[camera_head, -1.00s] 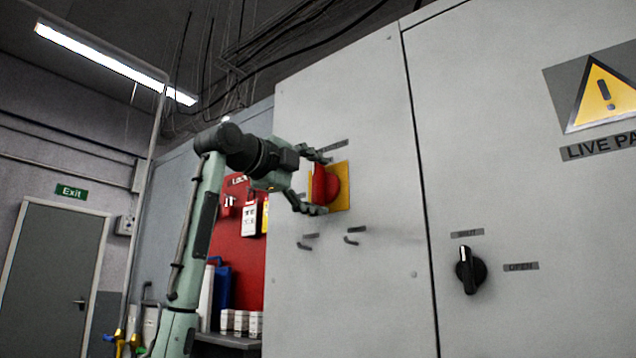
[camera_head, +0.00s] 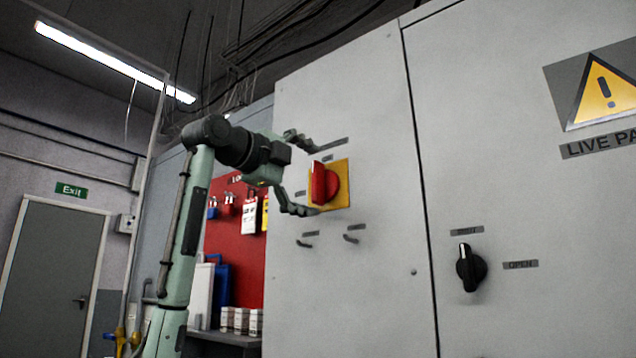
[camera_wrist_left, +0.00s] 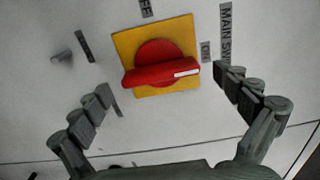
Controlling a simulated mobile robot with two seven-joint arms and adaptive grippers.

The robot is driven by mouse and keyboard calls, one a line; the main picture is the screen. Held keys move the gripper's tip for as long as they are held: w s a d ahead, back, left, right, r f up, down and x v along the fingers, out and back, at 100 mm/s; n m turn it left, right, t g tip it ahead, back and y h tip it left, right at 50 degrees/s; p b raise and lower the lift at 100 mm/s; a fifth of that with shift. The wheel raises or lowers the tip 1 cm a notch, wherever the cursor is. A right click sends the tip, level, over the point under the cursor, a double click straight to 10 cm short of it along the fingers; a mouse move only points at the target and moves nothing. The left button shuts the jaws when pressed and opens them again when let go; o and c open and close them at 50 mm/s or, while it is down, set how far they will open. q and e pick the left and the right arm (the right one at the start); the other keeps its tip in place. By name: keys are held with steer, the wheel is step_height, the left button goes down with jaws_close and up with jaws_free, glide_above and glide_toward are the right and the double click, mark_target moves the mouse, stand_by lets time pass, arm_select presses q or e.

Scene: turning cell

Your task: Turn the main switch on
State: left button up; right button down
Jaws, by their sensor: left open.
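The main switch (camera_head: 323,185) is a red rotary handle on a yellow square plate on the grey cabinet. In the left wrist view the handle (camera_wrist_left: 160,74) lies nearly level, its white mark pointing right to the "ON" label (camera_wrist_left: 206,52); a partly cut label (camera_wrist_left: 146,8) ending in "FF" is above the plate. In the head view the handle stands upright. My left gripper (camera_head: 302,177) is open and empty, just off the panel to the left of the handle. Its fingers (camera_wrist_left: 165,86) are spread on either side, apart from the handle. My right gripper is out of view.
A black rotary knob (camera_head: 469,267) and a warning sign (camera_head: 603,92) are to the right. A red board (camera_head: 236,260) with padlocks and tags is behind my left arm.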

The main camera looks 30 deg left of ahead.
arm_select(q)
steer(key=s, duration=1)
steer(key=shift+a, duration=0.4)
